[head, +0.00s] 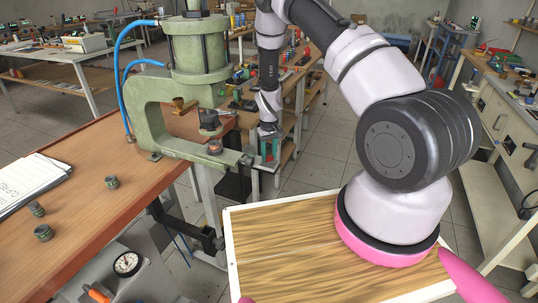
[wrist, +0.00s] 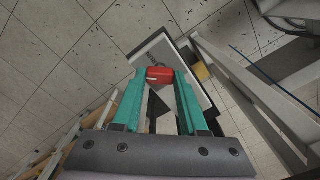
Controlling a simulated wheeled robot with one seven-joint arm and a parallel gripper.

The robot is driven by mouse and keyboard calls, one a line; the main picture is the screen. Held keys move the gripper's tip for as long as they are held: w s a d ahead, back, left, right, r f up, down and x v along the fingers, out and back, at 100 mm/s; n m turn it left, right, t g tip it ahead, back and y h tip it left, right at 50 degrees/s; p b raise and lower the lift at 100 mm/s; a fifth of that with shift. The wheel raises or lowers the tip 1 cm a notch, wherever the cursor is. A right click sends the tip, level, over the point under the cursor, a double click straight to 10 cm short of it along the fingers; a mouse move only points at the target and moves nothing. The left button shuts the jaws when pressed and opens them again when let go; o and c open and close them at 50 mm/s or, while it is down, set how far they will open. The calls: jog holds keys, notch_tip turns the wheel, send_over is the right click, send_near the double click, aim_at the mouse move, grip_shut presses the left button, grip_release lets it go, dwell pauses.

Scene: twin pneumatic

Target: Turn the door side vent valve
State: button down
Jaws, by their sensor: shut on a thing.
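My gripper (head: 269,151) hangs straight down just right of the green press, low beside the workbench. In the wrist view its two teal fingers (wrist: 160,82) are closed on a small red piece, which looks like the valve handle (wrist: 160,74), held between the fingertips. The valve body under the handle is hidden, and I cannot tell how far the handle is turned.
The green press (head: 199,55) stands on the wooden bench (head: 95,160) close to my gripper's left. Grey frame bars run at right.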

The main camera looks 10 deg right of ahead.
aim_at(269, 156)
jog(key=m, duration=0.4)
jog(key=shift+m, duration=2.8)
jog(key=shift+c, duration=2.2)
grip_release()
notch_tip(269, 156, up, 11)
